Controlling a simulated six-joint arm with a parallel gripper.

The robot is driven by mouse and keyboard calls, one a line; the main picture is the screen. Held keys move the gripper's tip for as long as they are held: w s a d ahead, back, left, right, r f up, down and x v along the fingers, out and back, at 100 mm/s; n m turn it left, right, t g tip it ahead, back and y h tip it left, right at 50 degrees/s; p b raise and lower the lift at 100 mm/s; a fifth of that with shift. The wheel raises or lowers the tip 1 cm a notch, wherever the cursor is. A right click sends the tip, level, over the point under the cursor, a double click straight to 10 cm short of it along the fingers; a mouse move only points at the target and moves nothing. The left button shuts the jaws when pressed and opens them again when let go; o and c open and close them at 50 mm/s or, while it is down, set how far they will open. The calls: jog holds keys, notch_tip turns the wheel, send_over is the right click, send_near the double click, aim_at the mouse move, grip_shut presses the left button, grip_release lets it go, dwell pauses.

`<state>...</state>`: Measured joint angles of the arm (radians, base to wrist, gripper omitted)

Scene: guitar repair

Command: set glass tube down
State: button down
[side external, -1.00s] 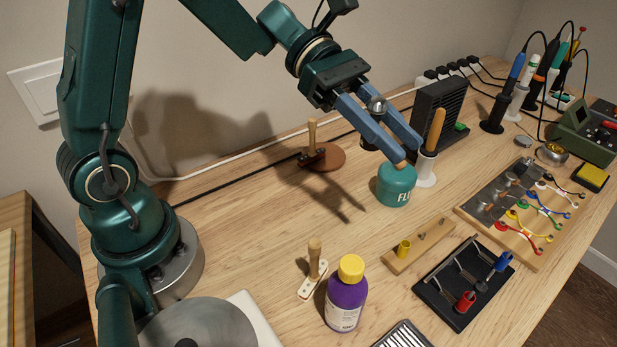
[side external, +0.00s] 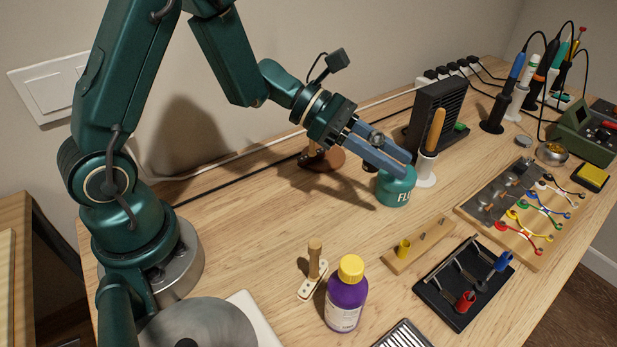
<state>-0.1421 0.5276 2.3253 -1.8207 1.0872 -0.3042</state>
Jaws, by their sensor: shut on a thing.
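My gripper (side external: 383,147) is shut on the glass tube (side external: 377,139), whose round silvery top shows between the blue fingers. A dark part of the tube shows just under the near finger; the rest is hidden by the fingers. The fingers point right and down, low over the back of the table. Their tips overlap the top of the teal flux jar (side external: 396,190) in this view; I cannot tell whether they touch it. I cannot tell whether the tube's lower end touches anything.
A white holder with an orange-handled tool (side external: 435,132) and a black finned box (side external: 437,105) stand right and behind. A purple bottle (side external: 346,299) stands in front. The wooden table (side external: 270,235) is clear at left centre.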

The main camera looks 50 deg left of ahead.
aim_at(376, 219)
jog(key=shift+f, duration=5.4)
jog(key=c, duration=0.9)
grip_release()
jog(key=shift+f, duration=0.15)
